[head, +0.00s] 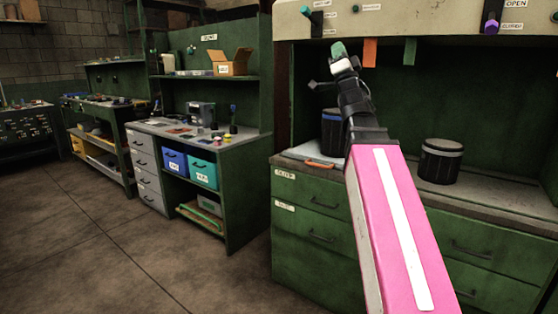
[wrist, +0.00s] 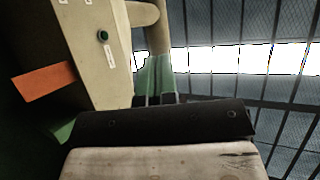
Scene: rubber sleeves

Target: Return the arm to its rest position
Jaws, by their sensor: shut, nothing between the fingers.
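My arm reaches up in the head view, pink with a white stripe, in front of the green workbench (head: 320,213). My gripper (head: 343,66) is at its upper end, just below the beige overhead panel (head: 420,22). In the wrist view my gripper (wrist: 160,98) is shut and empty, its dark fingertips close below a green sleeve (wrist: 155,75) at the end of a beige handle (wrist: 160,33). The green sleeve also shows in the head view (head: 338,48). Whether the fingertips touch it, I cannot tell.
A purple sleeve (head: 491,22) and a teal one (head: 305,12) are on the panel. An orange flap (head: 370,52) and a green flap (head: 410,51) hang below it. A black canister (head: 441,162) stands right of my arm, another (head: 331,130) behind it. Open floor (head: 110,240) lies left.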

